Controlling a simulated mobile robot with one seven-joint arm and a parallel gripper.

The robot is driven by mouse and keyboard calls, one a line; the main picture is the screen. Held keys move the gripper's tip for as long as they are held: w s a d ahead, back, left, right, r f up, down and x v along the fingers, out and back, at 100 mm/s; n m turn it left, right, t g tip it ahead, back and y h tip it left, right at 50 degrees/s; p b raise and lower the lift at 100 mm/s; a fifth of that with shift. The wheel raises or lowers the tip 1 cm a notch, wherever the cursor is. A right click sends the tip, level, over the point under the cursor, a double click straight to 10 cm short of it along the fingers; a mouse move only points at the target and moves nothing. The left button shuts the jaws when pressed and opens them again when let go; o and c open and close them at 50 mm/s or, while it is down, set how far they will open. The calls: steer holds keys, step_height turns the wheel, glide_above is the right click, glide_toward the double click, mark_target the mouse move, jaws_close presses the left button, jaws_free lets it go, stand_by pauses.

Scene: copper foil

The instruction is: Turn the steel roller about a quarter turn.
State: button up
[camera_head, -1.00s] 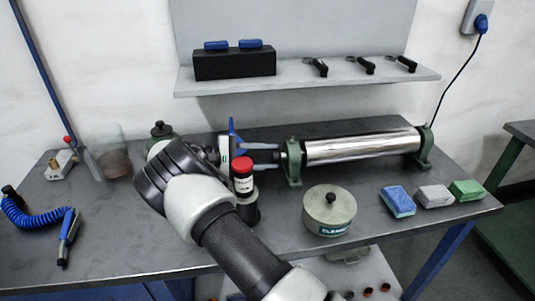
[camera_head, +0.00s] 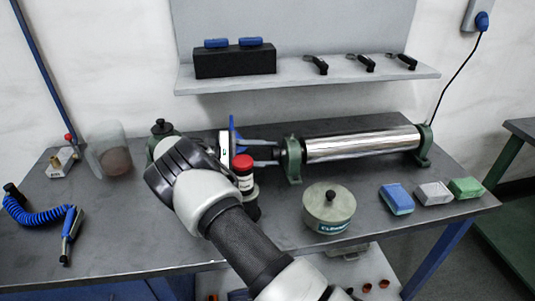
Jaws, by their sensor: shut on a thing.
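The steel roller (camera_head: 362,144) is a shiny cylinder lying level between two green stands on the bench. Its near-left stand (camera_head: 292,160) has a dark shaft end (camera_head: 277,154) sticking out to the left. My gripper (camera_head: 268,153) reaches in from the left with its fingers pointing right, one on each side of that shaft end. It is shut on the shaft end. The exact finger contact is small in the picture, and my wrist hides part of the area behind it.
A red-capped bottle (camera_head: 243,172) stands close below my gripper. A lidded green tin (camera_head: 329,208) sits in front of the roller, with blue, grey and green blocks (camera_head: 433,194) to its right. A shelf (camera_head: 305,79) hangs above. A clear jar (camera_head: 112,155) stands at left.

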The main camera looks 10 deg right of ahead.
steer(key=o, duration=1.1)
steer(key=a, duration=0.4)
steer(key=a+r, duration=0.1)
steer(key=a, duration=0.3)
steer(key=a+b, duration=0.1)
steer(key=a, duration=0.3)
steer(key=shift+r, duration=0.25)
steer(key=shift+r, duration=0.1)
